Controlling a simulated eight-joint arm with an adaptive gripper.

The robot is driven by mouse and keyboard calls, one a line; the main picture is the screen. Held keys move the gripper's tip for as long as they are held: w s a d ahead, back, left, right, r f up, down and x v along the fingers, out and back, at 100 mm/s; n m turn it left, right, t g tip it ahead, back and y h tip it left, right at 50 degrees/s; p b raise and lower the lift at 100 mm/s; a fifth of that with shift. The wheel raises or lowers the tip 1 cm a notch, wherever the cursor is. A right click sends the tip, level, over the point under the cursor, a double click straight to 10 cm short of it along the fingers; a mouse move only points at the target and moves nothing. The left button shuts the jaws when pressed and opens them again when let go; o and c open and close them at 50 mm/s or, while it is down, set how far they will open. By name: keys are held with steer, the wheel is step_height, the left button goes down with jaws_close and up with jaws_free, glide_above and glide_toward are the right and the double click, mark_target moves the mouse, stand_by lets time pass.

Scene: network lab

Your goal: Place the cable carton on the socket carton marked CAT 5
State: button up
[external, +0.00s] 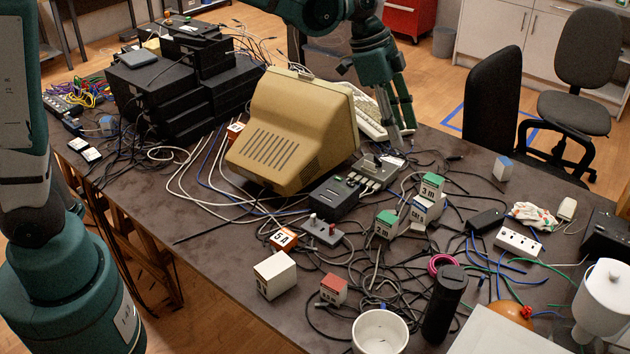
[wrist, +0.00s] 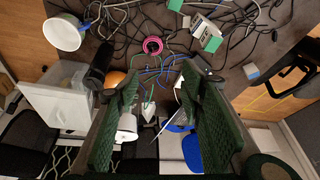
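A green-and-white cable carton marked 3 m (external: 432,186) appears to sit on a white carton with a CAT label (external: 424,212); its number is too small to read surely. Another green-and-white cable carton marked 3 m (external: 386,226) stands just left of them. In the wrist view, a green carton (wrist: 208,34) shows at the top, with another green part (wrist: 175,4) at the upper edge. A small blue-and-white carton (external: 503,169) stands alone at the far right, its marking unreadable. My gripper (external: 399,130) is above the table's far side, open and empty; the wrist view shows its fingers apart (wrist: 162,78).
A beige monitor (external: 290,135) stands left of my gripper. Black cables tangle around the cartons. A white carton (external: 275,276), a red carton (external: 333,289), an orange 5A carton (external: 284,239), a black cylinder (external: 444,303) and a white cup (external: 380,332) stand nearer the front.

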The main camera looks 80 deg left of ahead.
steer(key=s+d+r+n, duration=0.1)
steer(key=s+d+r, duration=0.1)
steer(key=s+d, duration=0.35)
steer(key=s+d+r+n+t+y, duration=0.1)
steer(key=s+d+r, duration=0.1)
steer(key=s, duration=0.6)
steer(key=s+d+r+n, duration=0.1)
steer(key=s+d+r, duration=0.1)
steer(key=s+d, duration=0.35)
steer(key=s+d+f+n+t, duration=0.1)
steer(key=s+d+f, duration=0.1)
steer(key=s, duration=0.8)
steer(key=s+d+f+n+t, duration=0.1)
steer(key=s+d+f+n, duration=0.1)
steer(key=s, duration=0.7)
steer(key=shift+s+f+y, duration=0.4)
steer(key=shift+f, duration=0.05)
